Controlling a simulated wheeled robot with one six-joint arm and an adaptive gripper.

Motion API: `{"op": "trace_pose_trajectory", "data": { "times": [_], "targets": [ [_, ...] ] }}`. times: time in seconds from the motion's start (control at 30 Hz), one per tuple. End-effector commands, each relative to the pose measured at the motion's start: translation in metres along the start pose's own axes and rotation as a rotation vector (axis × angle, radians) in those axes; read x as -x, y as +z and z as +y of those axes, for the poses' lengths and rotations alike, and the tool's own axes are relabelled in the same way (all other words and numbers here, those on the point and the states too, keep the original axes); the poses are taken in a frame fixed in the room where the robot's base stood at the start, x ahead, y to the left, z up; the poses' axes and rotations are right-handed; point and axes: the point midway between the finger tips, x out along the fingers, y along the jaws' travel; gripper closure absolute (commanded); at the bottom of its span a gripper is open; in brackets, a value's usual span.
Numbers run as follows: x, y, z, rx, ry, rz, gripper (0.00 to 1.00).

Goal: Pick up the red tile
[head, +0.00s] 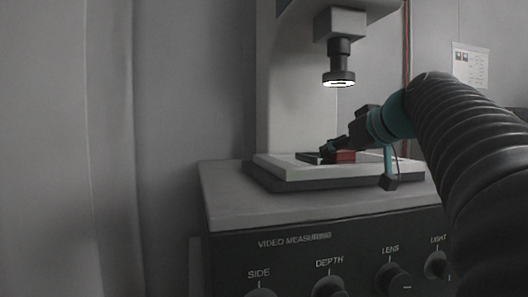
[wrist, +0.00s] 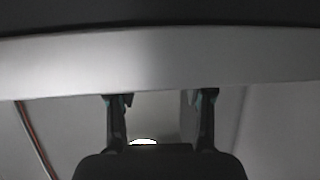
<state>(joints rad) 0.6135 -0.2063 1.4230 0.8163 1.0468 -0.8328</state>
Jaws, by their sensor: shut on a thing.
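The red tile (head: 345,156) lies low over the pale stage (head: 285,168) of the measuring machine in the head view. My gripper (head: 327,150) comes in from the right, low over the stage and right at the tile. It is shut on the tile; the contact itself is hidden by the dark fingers. In the wrist view my gripper's two fingers (wrist: 161,97) stand apart, and the tile cannot be made out there.
The machine's lens with a lit ring (head: 339,78) hangs above the stage. Its front panel (head: 300,262) carries several knobs. A pale column stands behind the stage, and a pale band (wrist: 160,62) crosses the wrist view.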

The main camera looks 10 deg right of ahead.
Motion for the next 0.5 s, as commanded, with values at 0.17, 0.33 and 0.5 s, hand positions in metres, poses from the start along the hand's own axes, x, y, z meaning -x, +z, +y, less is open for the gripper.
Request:
{"op": "trace_pose_trajectory", "data": {
  "times": [0.17, 0.33, 0.5],
  "targets": [
    [0.003, -0.008, 0.000, 0.000, 0.000, 0.001, 0.83],
    [0.010, -0.025, 0.000, 0.001, 0.000, 0.002, 0.83],
    [0.021, -0.044, 0.016, -0.003, 0.006, 0.000, 0.83]
  ]
}}
